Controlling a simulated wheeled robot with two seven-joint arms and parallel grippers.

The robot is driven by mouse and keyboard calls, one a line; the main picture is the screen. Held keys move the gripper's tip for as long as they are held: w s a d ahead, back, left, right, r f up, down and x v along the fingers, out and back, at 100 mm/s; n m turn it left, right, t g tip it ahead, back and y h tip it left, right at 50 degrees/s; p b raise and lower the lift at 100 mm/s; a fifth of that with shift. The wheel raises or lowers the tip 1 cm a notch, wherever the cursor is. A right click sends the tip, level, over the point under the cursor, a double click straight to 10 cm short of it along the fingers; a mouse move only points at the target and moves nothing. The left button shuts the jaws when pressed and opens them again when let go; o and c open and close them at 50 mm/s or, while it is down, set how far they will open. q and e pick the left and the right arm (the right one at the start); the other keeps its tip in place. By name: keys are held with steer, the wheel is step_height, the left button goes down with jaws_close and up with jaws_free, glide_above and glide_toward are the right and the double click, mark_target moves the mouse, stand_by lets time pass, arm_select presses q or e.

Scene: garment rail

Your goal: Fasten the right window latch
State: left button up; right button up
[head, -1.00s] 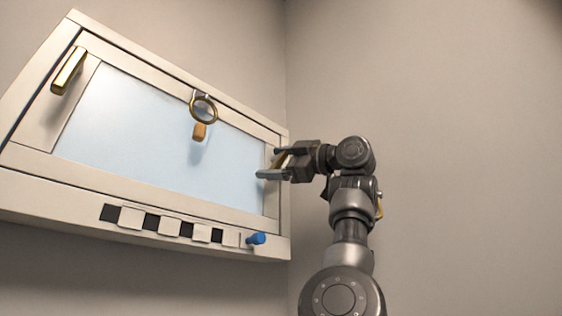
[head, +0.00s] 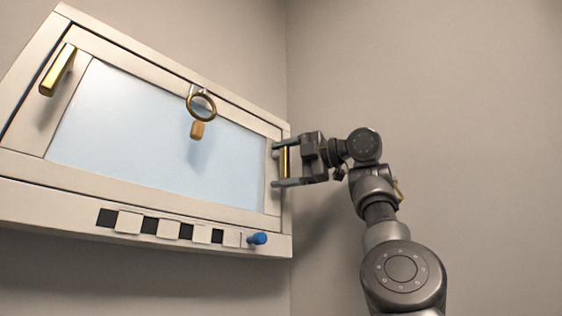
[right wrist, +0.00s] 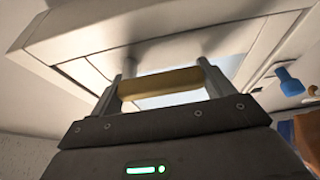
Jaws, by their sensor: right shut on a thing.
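The window (head: 155,140) is a pale pane in a cream frame, on the wall at left in the head view. The right latch (head: 285,163) is a brass bar at the window's right edge and stands close to vertical. My right gripper (head: 277,166) is shut on it, with one finger above and one below. In the right wrist view the brass bar (right wrist: 160,83) spans between the two fingers, close to the frame. The left latch (head: 58,71) is a similar brass bar, tilted, at the upper left. My left gripper is not in view.
A brass ring (head: 201,105) with an orange tab (head: 197,130) hangs at the window's top middle. A blue peg (head: 257,238) sticks out of the lower sill beside a row of black and white squares. A bare wall (head: 440,110) stands close on the right.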

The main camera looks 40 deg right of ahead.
steer(key=shift+f, duration=0.15)
steer(key=o, duration=0.9)
steer(key=shift+w, duration=0.1)
steer(key=o, duration=0.4)
steer(key=shift+s, duration=0.25)
